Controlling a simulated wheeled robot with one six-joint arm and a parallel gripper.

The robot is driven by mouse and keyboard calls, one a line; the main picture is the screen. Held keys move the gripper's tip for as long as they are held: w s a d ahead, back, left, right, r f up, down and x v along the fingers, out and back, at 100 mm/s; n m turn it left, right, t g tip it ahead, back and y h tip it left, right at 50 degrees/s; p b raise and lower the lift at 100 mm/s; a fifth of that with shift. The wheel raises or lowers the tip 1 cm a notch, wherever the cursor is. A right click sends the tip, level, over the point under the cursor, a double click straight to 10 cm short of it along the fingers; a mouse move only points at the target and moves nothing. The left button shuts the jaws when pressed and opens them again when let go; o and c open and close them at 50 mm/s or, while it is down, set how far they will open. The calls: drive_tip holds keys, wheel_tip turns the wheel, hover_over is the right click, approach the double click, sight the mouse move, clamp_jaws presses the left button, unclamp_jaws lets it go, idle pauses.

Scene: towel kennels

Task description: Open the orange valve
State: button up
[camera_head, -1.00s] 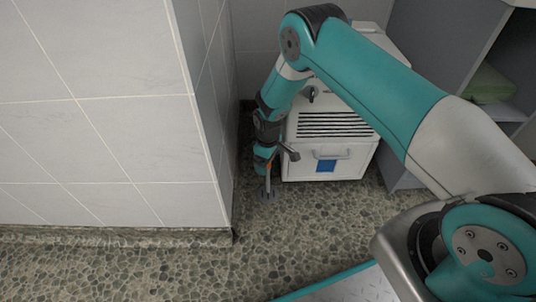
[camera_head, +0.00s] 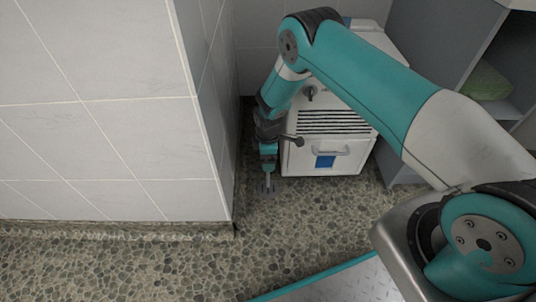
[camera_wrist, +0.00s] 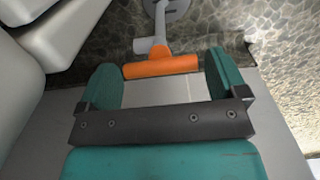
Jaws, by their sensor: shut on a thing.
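The orange valve (camera_wrist: 160,66) shows in the wrist view as a short orange bar on a grey stem, which rises from a round grey base on the floor. My gripper (camera_wrist: 164,64) has its two teal fingers at either end of the orange bar and is shut on it. In the head view my gripper (camera_head: 268,168) points down at the grey stem (camera_head: 268,184) close to the tiled wall corner. The orange bar is hidden there by my gripper.
A tiled wall block (camera_head: 110,110) stands close on the left. A white vented unit (camera_head: 325,157) with a handle and blue patch stands just right of my gripper. A grey shelf with a folded green towel (camera_head: 486,83) is at right. Pebbled floor (camera_head: 200,268) in front is clear.

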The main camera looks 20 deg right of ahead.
drive_tip(key=shift+d, duration=0.1)
drive_tip(key=o, duration=0.6)
wheel_tip(320, 180, up, 17)
drive_tip(key=p, duration=0.7)
drive_tip(key=shift+r, duration=0.2)
